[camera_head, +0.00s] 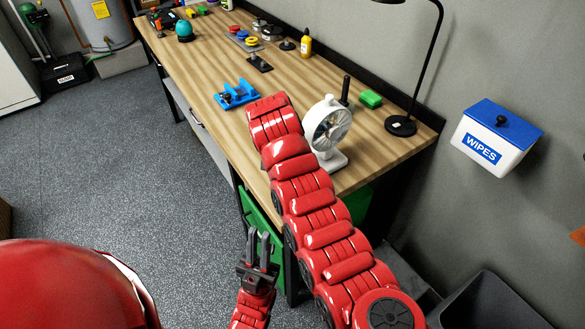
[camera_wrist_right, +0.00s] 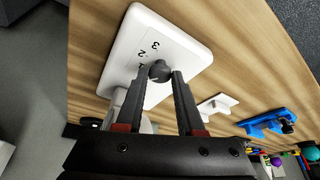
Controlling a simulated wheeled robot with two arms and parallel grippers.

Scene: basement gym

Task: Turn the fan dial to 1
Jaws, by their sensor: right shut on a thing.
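The white desk fan (camera_head: 328,128) stands on the wooden workbench, partly hidden by my right arm. Its white base (camera_wrist_right: 178,42) fills the upper middle of the right wrist view, with printed numbers; 3 and 2 are readable. The dark grey fan dial (camera_wrist_right: 160,70) is a round knob beside these numbers. My right gripper (camera_wrist_right: 163,76) is shut on the dial, one fingertip on each side. Which number the dial points to cannot be told. In the head view my right gripper is hidden behind its arm. My left gripper (camera_head: 261,236) is open and empty, low in front of the bench.
On the workbench (camera_head: 195,75), a blue tool (camera_head: 236,96) lies left of the fan. A wipes box (camera_head: 494,132) hangs on the wall.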

